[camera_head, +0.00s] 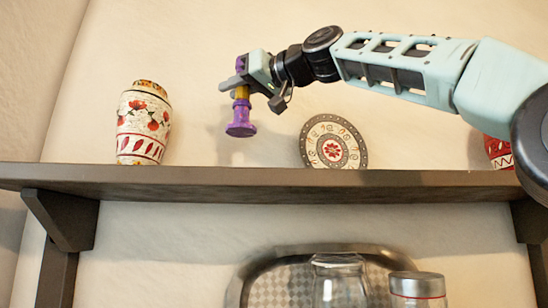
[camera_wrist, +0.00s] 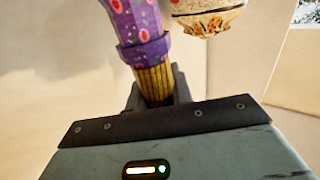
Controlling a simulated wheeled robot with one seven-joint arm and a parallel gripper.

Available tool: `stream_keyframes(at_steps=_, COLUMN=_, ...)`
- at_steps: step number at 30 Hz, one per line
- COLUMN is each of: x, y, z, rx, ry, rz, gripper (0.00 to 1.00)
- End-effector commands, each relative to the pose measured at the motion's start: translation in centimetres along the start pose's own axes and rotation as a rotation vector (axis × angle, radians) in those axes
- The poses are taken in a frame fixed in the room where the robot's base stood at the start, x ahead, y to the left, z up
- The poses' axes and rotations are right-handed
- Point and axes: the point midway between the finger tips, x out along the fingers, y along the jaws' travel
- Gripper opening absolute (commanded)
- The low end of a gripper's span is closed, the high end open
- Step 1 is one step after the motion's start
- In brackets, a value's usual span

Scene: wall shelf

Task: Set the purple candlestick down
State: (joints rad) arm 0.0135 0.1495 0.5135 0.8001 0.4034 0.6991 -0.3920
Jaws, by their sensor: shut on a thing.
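The purple candlestick (camera_head: 240,123) has a flared purple foot and a yellow-brown middle. My gripper (camera_head: 243,87) is shut on it at the middle and holds it upright above the shelf (camera_head: 270,178). A gap shows between its foot and the shelf edge in the head view. In the wrist view the candlestick (camera_wrist: 140,30) is purple with pink spots, and its yellow ribbed part sits between the fingers of my gripper (camera_wrist: 160,90). The shelf's top surface is hidden from below in the head view.
A decorated plate (camera_head: 333,143) leans right of the candlestick. A red patterned thing (camera_head: 499,152) is partly behind my arm. A glass jar (camera_head: 339,282), a lidded jar (camera_head: 417,290) and a metal tray (camera_head: 236,290) are below.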

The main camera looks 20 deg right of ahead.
Motion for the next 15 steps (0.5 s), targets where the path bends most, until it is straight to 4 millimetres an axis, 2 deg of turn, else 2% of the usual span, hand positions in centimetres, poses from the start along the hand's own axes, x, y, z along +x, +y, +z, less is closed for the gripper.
stream_keyframes(at_steps=3, x=-0.1, y=0.1, z=2.5, rx=0.001, ry=-0.003, rz=0.003, gripper=0.00)
stream_keyframes(at_steps=6, x=-0.1, y=0.0, z=4.2, rx=0.001, ry=-0.003, rz=0.002, gripper=0.00)
stream_keyframes(at_steps=12, x=0.0, y=0.0, z=5.9, rx=0.000, ry=-0.001, rz=0.002, gripper=0.00)
stream_keyframes(at_steps=15, x=-0.1, y=0.1, z=7.4, rx=0.001, ry=-0.002, rz=0.004, gripper=0.00)
